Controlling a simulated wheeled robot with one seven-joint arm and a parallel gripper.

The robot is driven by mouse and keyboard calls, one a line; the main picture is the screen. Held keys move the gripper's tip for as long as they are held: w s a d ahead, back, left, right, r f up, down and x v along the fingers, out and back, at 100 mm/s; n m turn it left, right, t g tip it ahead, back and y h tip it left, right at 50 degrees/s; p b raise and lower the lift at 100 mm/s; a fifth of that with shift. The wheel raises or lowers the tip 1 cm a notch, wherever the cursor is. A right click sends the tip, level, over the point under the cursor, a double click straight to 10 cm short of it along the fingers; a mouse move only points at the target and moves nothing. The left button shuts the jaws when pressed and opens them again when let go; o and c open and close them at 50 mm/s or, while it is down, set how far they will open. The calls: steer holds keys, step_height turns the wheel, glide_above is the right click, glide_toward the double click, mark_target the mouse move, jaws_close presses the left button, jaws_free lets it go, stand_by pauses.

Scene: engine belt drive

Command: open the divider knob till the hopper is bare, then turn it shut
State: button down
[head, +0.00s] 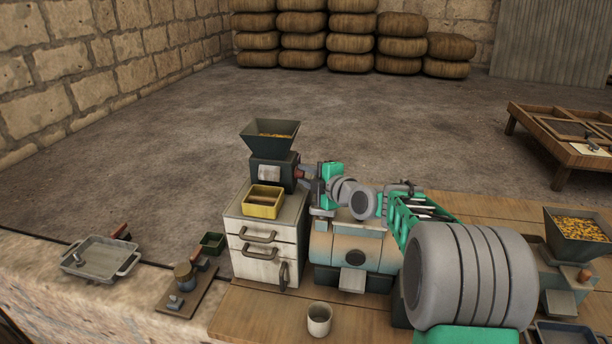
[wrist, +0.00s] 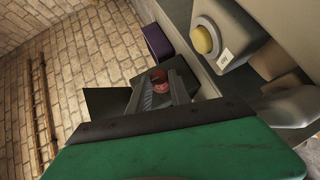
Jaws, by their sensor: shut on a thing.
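The divider (head: 272,172) is a dark machine on a white drawer cabinet. Its flared hopper (head: 270,129) holds a shallow layer of yellow-orange grain. A yellow tray (head: 263,203) stands in front of it; its contents are too small to tell. My gripper (head: 304,173) reaches in from the right at the divider's side. In the wrist view my gripper (wrist: 160,85) is shut on the red-brown knob (wrist: 159,76). The fingers hide part of the knob, and I cannot tell how far it is turned.
A second hopper (head: 580,226) full of grain stands at the far right. A beige drum machine (head: 350,248) sits below my arm. A white cup (head: 319,319), a grey pan (head: 100,258) and a small green box (head: 212,243) are on the bench. Stacked sacks are far back.

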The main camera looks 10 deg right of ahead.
steer(key=shift+w+r+m+g+p, duration=0.1)
steer(key=shift+r+m+g+p, duration=0.15)
steer(key=shift+m+g+p, duration=0.45)
steer(key=shift+w+d+r+m+g+p, duration=0.1)
steer(key=shift+r+m+g+p, duration=0.2)
steer(key=shift+m+g+p, duration=0.5)
steer(key=g+p, duration=0.1)
steer(key=p, duration=0.2)
steer(key=m+g+p, duration=0.1)
steer(key=g+p, duration=0.1)
steer(key=p, duration=0.1)
steer(key=shift+w+d+r+y, duration=0.1)
steer(key=shift+w+r+y, duration=0.1)
steer(key=shift+r+y, duration=0.2)
steer(key=m+g+p, duration=0.1)
steer(key=g+p, duration=0.1)
steer(key=p, duration=0.3)
steer(key=shift+w, duration=0.15)
steer(key=g+p, duration=0.1)
steer(key=p, duration=0.1)
steer(key=m+y+p, duration=0.1)
steer(key=p, duration=0.1)
steer(key=shift+w+d+f+g, duration=0.1)
steer(key=shift+f+g, duration=0.3)
